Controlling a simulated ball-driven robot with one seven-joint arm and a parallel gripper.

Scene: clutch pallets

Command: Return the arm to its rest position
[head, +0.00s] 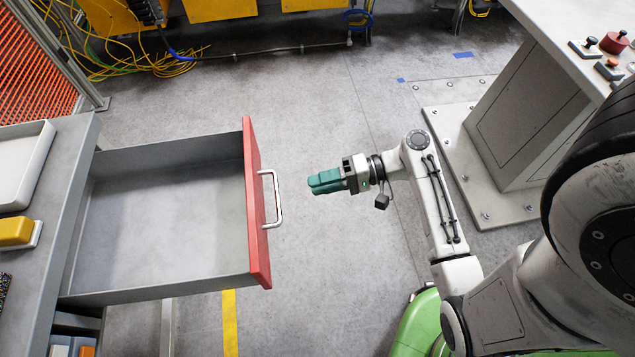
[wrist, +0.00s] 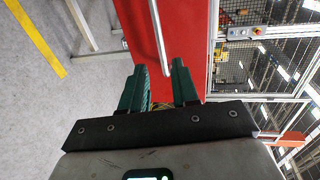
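My gripper (head: 312,185) has two teal fingers and hangs in the middle of the head view, pointing left. It is just to the right of the silver handle (head: 277,200) of an open drawer, with a small gap between them. In the wrist view the two fingers (wrist: 160,80) stand apart with nothing held between them. The handle (wrist: 158,35) shows beyond the fingertips, in front of the red drawer front (wrist: 190,25). My arm reaches forward from the right side, bent at the elbow.
The grey drawer (head: 165,220) stands open and empty, sticking out from a grey workbench (head: 70,165). A white tray (head: 45,150) and a yellow block (head: 15,231) are on the bench. A control pedestal (head: 530,120) stands at the right. Floor between them is clear.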

